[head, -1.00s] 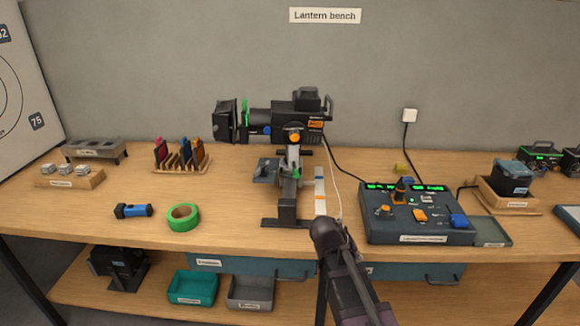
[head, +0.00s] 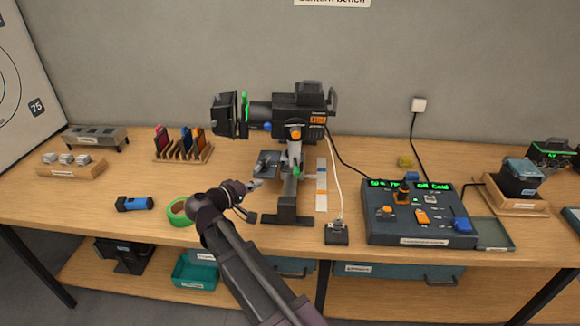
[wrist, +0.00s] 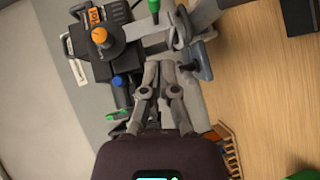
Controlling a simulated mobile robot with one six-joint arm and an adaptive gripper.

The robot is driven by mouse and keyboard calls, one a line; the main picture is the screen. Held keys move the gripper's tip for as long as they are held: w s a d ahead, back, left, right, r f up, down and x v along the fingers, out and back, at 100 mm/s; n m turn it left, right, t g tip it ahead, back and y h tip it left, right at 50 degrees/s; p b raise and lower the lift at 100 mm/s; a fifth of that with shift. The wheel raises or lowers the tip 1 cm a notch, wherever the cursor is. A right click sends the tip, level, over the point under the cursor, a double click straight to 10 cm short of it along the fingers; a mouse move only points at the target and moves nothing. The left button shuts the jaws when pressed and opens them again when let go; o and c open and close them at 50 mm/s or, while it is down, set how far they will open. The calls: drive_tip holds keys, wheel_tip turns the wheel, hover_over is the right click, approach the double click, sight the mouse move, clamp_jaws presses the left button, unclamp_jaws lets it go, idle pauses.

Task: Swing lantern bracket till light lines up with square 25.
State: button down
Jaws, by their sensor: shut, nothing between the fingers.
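The black lantern (head: 300,115) is on its stand on the bench, its front end facing left. Its grey bracket (head: 294,155) runs below an orange knob (head: 295,134), with a green handle (head: 295,171) low on it. My gripper (head: 257,184) is just left of the stand, shut and empty. In the wrist view, my fingers (wrist: 162,72) are together, with the lantern (wrist: 88,55) at upper left and the green handle (wrist: 152,14) beyond. I cannot tell whether they touch the bracket. The target board (head: 25,75) at left shows a 75 label; square 25 is not in view.
A control desk (head: 420,215) is at right, and a small black box (head: 337,234) with a cable stands near the bench's front edge. A rack of coloured pieces (head: 183,150) stands behind.

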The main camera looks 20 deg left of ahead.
drive_tip(key=shift+s+a+r, duration=0.15)
drive_tip(key=shift+a+r, duration=0.1)
drive_tip(key=shift+a, duration=0.2)
drive_tip(key=shift+s+a+r, duration=0.1)
drive_tip(key=shift+a+r, duration=0.1)
drive_tip(key=shift+a, duration=0.2)
drive_tip(key=shift+w+d, duration=0.1)
drive_tip(key=shift+w, duration=0.05)
drive_tip(key=shift+s+d+b+x, duration=0.2)
drive_tip(key=shift+d+b+x, duration=0.25)
drive_tip(key=shift+x, duration=1.65)
drive_tip(key=shift+s+d+b+x, duration=0.15)
drive_tip(key=shift+d+b+x, duration=0.3)
drive_tip(key=shift+x, duration=1.65)
drive_tip(key=shift+s+d+b+x, duration=0.2)
drive_tip(key=shift+d+b+x, duration=0.25)
drive_tip(key=shift+x, duration=1.65)
drive_tip(key=shift+a+f, duration=0.1)
drive_tip(key=shift+f, duration=0.05)
